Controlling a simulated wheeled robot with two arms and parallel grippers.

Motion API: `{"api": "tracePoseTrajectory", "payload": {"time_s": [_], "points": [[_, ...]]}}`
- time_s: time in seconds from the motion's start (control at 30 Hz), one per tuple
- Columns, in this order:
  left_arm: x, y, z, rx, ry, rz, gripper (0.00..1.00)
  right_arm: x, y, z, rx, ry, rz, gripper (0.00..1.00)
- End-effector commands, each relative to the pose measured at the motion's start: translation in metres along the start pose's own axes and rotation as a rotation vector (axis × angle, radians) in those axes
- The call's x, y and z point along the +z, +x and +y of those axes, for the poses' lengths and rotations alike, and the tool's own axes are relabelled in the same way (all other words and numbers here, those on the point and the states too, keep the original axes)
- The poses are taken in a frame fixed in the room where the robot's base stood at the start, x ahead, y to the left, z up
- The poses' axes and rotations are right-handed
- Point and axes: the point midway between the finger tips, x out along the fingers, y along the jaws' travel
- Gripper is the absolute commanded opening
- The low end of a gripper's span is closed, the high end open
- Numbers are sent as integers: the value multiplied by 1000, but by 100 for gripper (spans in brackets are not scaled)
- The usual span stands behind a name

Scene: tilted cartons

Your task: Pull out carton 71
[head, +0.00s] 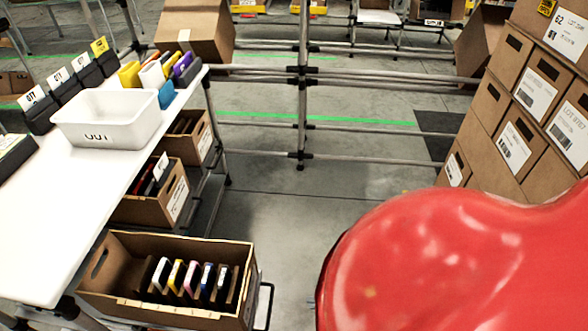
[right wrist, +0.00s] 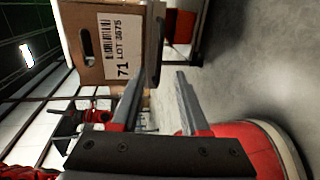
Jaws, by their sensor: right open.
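Carton 71 is a brown cardboard carton (right wrist: 77,25) in the right wrist view, which is turned on its side. It has a dark hand hole and a white label (right wrist: 117,50) reading "71" and "LOT 3575". The fingertips point toward the carton's label side; the exact gap is hard to judge. In the head view my red right arm covers the lower right, and its fingers do not show. I cannot tell which carton there is 71. My left gripper is not in view.
Open brown cartons (head: 125,309) stand on tilted shelves below a white table (head: 55,225). A white bin (head: 110,140) stands on the table. Stacked labelled cartons (head: 487,108) rise at the right. Pipe racks (head: 302,100) cross the back. Grey floor (head: 270,210) lies free between.

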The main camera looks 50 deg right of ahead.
Motion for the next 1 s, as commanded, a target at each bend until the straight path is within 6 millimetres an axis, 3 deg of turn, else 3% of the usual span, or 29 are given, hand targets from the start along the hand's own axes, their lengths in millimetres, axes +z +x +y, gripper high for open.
{"api": "tracePoseTrajectory", "payload": {"time_s": [0.1, 0.3, 1.0], "points": [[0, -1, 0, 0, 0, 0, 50, 0, -18, -2, -3, 1, -1, 45], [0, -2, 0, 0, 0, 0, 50, 0, -33, -1, -3, 0, -2, 45], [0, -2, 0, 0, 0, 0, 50, 0, -34, 0, -1, 0, 0, 45]]}}
